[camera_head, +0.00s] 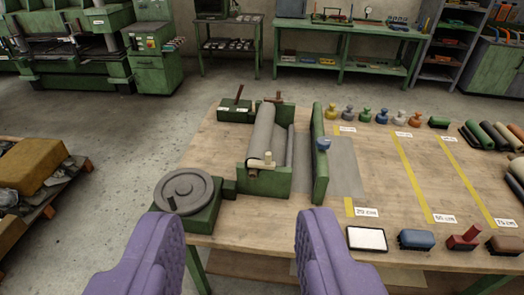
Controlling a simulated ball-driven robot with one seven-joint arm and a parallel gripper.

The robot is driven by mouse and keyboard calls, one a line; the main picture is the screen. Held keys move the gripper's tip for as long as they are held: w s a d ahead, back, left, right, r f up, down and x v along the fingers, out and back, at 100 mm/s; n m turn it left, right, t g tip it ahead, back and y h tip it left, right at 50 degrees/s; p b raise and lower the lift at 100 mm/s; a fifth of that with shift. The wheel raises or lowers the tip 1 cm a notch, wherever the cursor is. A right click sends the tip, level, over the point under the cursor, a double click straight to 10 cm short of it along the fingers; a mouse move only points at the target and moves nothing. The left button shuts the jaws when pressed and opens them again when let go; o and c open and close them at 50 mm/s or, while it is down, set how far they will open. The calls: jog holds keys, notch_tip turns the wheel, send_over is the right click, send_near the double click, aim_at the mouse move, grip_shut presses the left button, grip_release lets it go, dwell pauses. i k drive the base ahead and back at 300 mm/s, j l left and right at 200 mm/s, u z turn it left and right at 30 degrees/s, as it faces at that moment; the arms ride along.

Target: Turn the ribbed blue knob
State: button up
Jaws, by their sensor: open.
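A grey handwheel (184,190) with a dark handle stands left of the rollers. Several small coloured knobs (382,115) line the table's back. A white pad (367,239) and a blue block (416,239) lie at the front right. Yellow strips (413,180) cross open tabletop.

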aim_at(323, 143)
jog(key=i+l, duration=0.2)
jog(key=i+l+u, duration=0.1)
jog(key=l, duration=0.35)
jog(key=i+l, duration=0.4)
jog(key=l, duration=0.25)
jog(key=i+l+u, duration=0.1)
jog(key=l, duration=0.25)
jog(key=i+l, duration=0.15)
jog(key=i, duration=0.25)
jog(key=i+l, duration=0.15)
jog(key=i, duration=0.25)
jog(key=j+u, duration=0.05)
